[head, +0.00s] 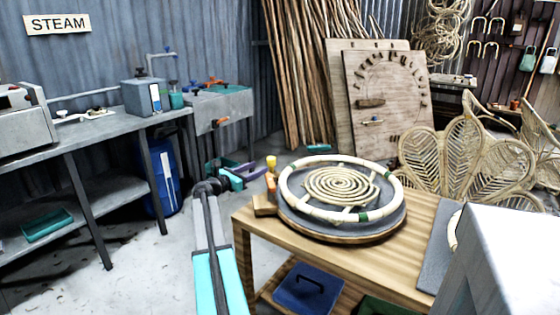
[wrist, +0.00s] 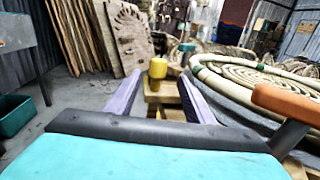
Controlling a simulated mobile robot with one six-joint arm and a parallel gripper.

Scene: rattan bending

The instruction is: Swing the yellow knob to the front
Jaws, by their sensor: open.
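In the wrist view the yellow knob (wrist: 158,68) sits on a wooden block (wrist: 163,92), in line with the gap between my two purple fingers. My gripper (head: 250,172) is open and empty, pointing at the knob from the left. In the wrist view my gripper (wrist: 160,78) has its fingers spread either side of the knob's line. The knob looks just beyond the fingertips; contact cannot be told.
An orange-handled lever (wrist: 287,103) stands close on the right of my gripper. The pale rattan ring with green bands (head: 342,188) lies on a round grey disc on the table (head: 410,262).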

